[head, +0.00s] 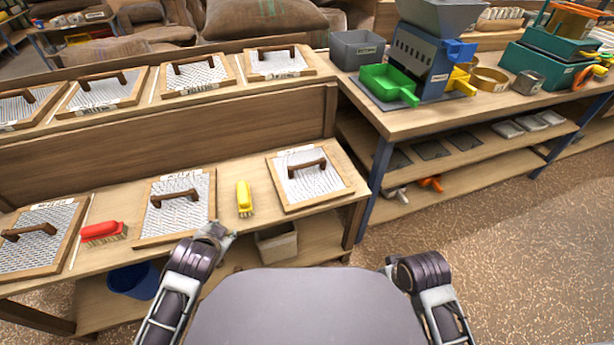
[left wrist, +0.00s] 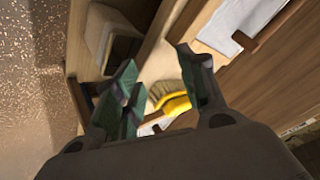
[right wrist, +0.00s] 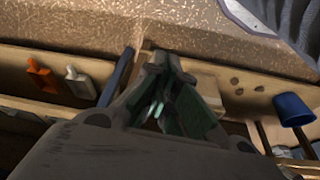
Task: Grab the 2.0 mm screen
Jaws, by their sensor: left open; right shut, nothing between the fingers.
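Several wooden-framed mesh screens with brown handles lie on a two-level bench in the head view. Their labels are too small to read, so I cannot tell which is 2.0 mm. On the lower level are a right screen (head: 312,180), a middle screen (head: 177,208) and a left screen (head: 40,240). The upper level holds several more, including one at its right end (head: 277,65). My left gripper (head: 226,236) is open near the lower bench edge, in front of the middle screen; its spread fingers show in the left wrist view (left wrist: 157,60). My right gripper (right wrist: 160,62) is shut and empty.
A yellow brush (head: 244,198) lies between the middle and right screens. A red brush (head: 103,232) lies farther left. A blue bucket (head: 134,280) and a pale bin (head: 277,244) stand below. A blue-grey machine (head: 425,60) with a green tray (head: 388,82) stands on the right bench.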

